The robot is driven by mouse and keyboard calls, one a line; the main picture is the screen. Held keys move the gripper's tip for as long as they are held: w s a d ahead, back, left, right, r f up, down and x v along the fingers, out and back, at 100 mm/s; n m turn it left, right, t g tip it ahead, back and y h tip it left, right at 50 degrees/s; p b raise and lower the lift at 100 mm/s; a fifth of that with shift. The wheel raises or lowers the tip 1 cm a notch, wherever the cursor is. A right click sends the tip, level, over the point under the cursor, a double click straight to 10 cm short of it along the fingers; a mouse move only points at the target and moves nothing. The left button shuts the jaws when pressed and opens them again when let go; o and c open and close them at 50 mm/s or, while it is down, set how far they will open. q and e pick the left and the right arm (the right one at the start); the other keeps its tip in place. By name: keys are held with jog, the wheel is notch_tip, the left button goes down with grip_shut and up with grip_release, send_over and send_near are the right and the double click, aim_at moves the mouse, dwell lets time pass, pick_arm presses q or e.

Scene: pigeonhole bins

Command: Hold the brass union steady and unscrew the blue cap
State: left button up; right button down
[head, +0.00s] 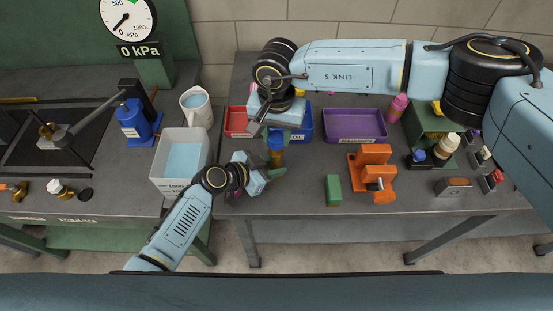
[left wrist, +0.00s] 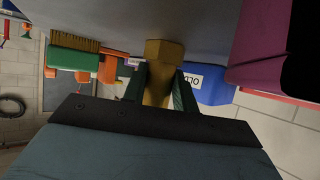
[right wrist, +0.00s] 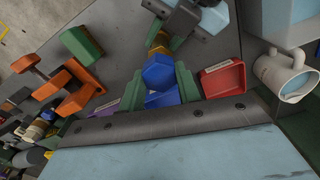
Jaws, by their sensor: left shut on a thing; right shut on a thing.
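The brass union (head: 276,158) stands upright near the front of the bench, with the blue cap (head: 275,142) at its top end. My left gripper (head: 272,174) is shut on the brass union low down; in the left wrist view the union (left wrist: 160,62) sits between its green fingers. My right gripper (head: 276,133) reaches down from above and is shut on the blue cap; in the right wrist view the hexagonal cap (right wrist: 158,73) lies between its fingers. Whether the cap's thread is still engaged is hidden.
Behind stand a red bin (head: 236,122), a blue bin (head: 305,122) and a purple bin (head: 355,126). A green brush (head: 333,190) and an orange vice (head: 374,155) are to the right. A water container (head: 165,185) and a white jug (head: 197,107) stand left.

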pick_arm(q)
jog(key=shift+s+a+f, duration=0.15)
jog(key=shift+s+f, duration=0.1)
jog(key=shift+f, duration=0.2)
pick_arm(e)
jog(key=shift+r, duration=2)
pick_arm(q)
jog(key=o, duration=1.1)
jog(key=shift+o, duration=0.3)
jog(key=shift+w+r, duration=0.1)
jog(key=shift+w, duration=0.05)
jog(key=shift+r, duration=0.1)
jog(key=v, duration=1.2)
jog(key=shift+w, duration=0.1)
